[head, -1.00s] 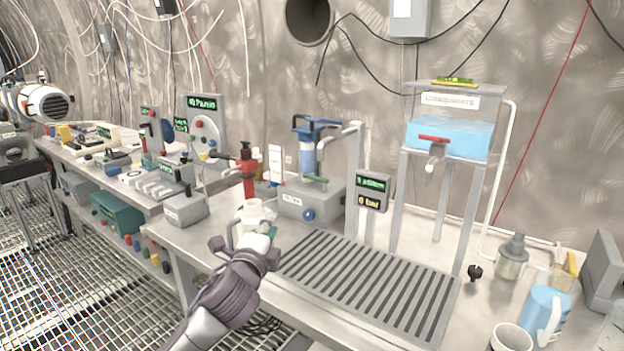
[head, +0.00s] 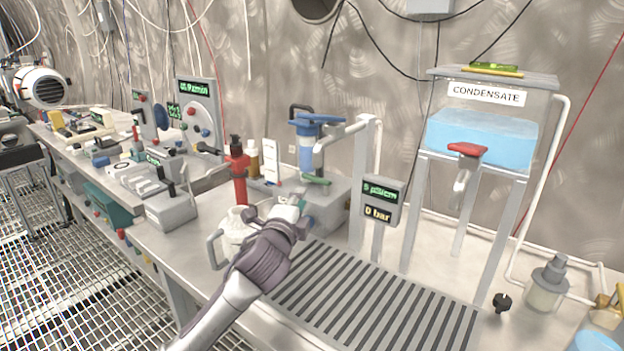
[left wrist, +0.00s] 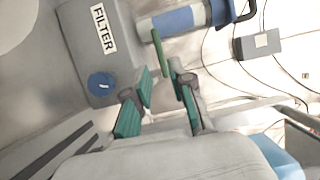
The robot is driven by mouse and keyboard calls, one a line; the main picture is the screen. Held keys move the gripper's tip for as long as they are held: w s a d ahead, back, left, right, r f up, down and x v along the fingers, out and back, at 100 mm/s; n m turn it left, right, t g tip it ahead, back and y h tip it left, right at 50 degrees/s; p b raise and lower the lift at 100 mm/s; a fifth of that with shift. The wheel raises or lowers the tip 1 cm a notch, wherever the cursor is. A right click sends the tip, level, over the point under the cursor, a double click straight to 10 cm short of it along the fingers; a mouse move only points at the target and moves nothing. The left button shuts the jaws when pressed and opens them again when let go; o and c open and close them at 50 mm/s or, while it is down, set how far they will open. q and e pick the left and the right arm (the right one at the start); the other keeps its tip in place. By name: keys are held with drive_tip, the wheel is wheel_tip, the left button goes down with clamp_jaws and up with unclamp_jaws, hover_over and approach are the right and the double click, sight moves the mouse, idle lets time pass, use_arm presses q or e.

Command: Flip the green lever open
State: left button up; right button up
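The green lever (head: 316,180) is a short bar on the filter unit (head: 335,200), below the blue-topped filter housing (head: 306,140). In the left wrist view the lever (left wrist: 161,52) stands upright in the picture, beside the blue and grey cylinder. My left gripper (head: 298,206) is just in front of the filter unit, below the lever in the picture. In the left wrist view the left gripper (left wrist: 160,82) is open, its teal-padded fingers apart. The lever's lower end shows near the gap between the fingertips; I cannot tell if they touch. My right gripper is not in view.
A white jug (head: 236,232) stands just left of my left gripper. A red pump bottle (head: 238,172) is behind it. The slatted drain tray (head: 370,300) in front is clear. A display (head: 381,202) and the condensate tank (head: 482,135) with a red lever stand to the right.

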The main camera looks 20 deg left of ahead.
sight(312, 180)
use_arm(q)
drive_tip(key=w, duration=1)
drive_tip(key=shift+w+a+f+b, duration=0.1)
drive_tip(key=shift+a+f+b, duration=0.1)
drive_tip(key=shift+b, duration=0.2)
drive_tip(key=shift+w+r, duration=0.1)
drive_tip(key=shift+w, duration=0.3)
clamp_jaws()
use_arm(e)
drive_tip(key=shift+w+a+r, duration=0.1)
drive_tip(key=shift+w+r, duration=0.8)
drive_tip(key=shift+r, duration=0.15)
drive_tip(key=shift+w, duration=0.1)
